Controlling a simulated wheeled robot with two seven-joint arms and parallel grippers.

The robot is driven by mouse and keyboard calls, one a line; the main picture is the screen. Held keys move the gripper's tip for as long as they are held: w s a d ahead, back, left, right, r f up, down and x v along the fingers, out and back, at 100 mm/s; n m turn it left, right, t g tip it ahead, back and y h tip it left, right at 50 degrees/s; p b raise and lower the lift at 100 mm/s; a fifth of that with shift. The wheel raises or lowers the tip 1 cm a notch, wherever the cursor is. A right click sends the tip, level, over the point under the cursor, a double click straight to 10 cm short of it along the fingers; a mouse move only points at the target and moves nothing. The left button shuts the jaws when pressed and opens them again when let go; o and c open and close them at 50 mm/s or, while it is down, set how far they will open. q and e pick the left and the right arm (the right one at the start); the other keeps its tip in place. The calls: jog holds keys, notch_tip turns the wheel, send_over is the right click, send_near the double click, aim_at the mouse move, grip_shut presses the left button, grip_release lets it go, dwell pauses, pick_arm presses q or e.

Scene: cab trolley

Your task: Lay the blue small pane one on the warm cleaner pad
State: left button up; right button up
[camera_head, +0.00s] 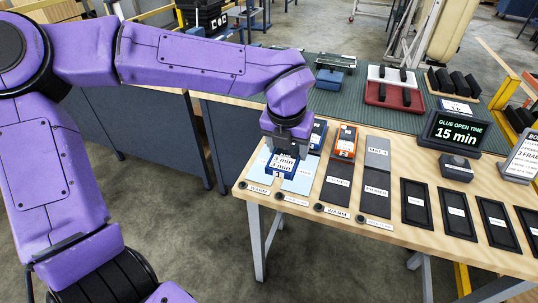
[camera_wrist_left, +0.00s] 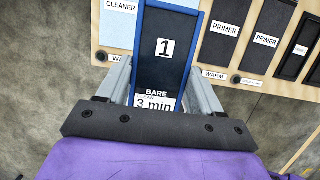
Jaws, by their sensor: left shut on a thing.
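My left gripper (camera_head: 287,140) is shut on the blue small pane one (camera_head: 284,166), a blue-framed dark pane marked "1". In the left wrist view the pane (camera_wrist_left: 160,75) shows between the fingers, with "BARE" and "3 min" on it. It appears held above the row of pads, partly covering them. Two light blue cleaner pads show in the head view; the left one (camera_head: 259,170) has a "WARM" tag (camera_head: 257,189) at its front. It also shows in the left wrist view (camera_wrist_left: 117,30), left of the pane. The right light blue pad (camera_head: 301,178) lies beside it, partly hidden.
Dark primer pads (camera_head: 337,184) lie right of the cleaner pads, then several black framed pads (camera_head: 417,203). An orange pane (camera_head: 344,143) and another blue pane (camera_head: 318,135) stand behind. A red tray (camera_head: 393,96) sits farther back.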

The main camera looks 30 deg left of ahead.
pick_arm(q)
jog(key=w+a+f, duration=0.2)
jog(key=a+f, duration=0.1)
jog(key=w+a+f+p, duration=0.1)
jog(key=a+f, duration=0.2)
jog(key=w+a+f, duration=0.2)
jog(key=a+f, duration=0.1)
jog(key=shift+w+a, duration=0.3)
jog(key=shift+a, duration=0.1)
notch_tip(320, 180, down, 2)
jog(key=shift+d+f+p, duration=0.1)
jog(key=shift+f+p, duration=0.15)
jog(key=shift+p, duration=0.15)
jog(key=shift+f, duration=0.25)
jog(key=o, duration=1.2)
jog(key=shift+r, duration=0.25)
jog(key=v, duration=1.1)
jog(key=shift+s+r, duration=0.25)
jog(key=shift+r, duration=0.15)
